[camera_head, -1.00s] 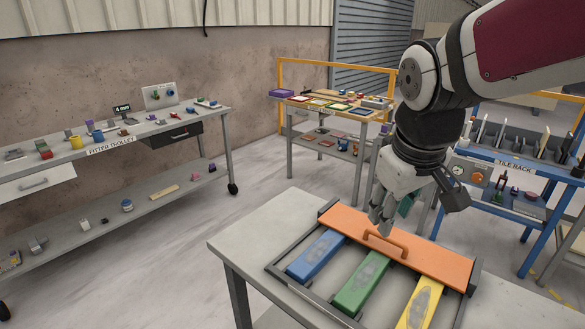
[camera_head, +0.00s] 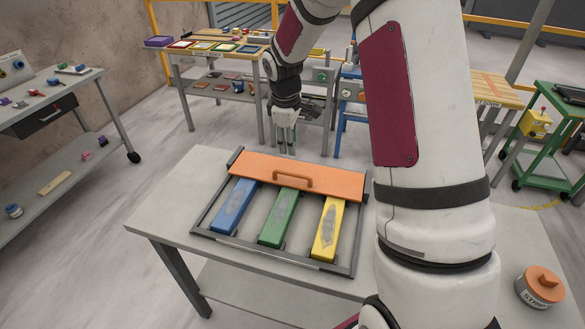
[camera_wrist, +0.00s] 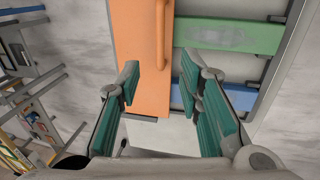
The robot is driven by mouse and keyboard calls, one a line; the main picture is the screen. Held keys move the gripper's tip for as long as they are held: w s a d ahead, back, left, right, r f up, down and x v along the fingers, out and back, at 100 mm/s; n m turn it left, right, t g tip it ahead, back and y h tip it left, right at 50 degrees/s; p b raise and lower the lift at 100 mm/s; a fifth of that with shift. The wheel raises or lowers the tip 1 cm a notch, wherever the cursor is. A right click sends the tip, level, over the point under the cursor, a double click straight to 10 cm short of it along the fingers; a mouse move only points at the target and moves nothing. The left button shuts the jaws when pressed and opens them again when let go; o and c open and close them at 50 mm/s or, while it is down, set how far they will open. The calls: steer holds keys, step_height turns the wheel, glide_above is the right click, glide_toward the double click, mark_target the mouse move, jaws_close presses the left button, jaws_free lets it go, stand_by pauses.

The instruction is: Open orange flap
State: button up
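The orange flap (camera_head: 300,176) lies flat across the far side of a dark frame on the grey table, with an orange handle (camera_head: 292,178) on its near part. It also shows in the wrist view (camera_wrist: 140,60), with its handle running along its right side. Blue (camera_head: 233,205), green (camera_head: 280,218) and yellow (camera_head: 329,228) bars lie in the frame in front of it. My gripper (camera_head: 284,146) points down beyond the flap's far edge in the head view. In the wrist view (camera_wrist: 168,95) its teal fingers are wide apart and empty, with the flap's end between them.
The grey table (camera_head: 165,200) has bare room left of the frame. An orange-topped round container (camera_head: 541,287) stands at its right. My arm covers part of the table's right side. Other workbenches (camera_head: 225,65) and a green cart (camera_head: 555,140) stand behind.

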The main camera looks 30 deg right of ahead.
mark_target(293, 174)
steer(key=f, duration=0.4)
steer(key=w+d+f+p, duration=0.1)
steer(key=f, duration=0.8)
steer(key=shift+w+d+f+p, duration=0.15)
steer(key=shift+w+d+p, duration=0.2)
steer(key=shift+w+d, duration=0.05)
jaws_close()
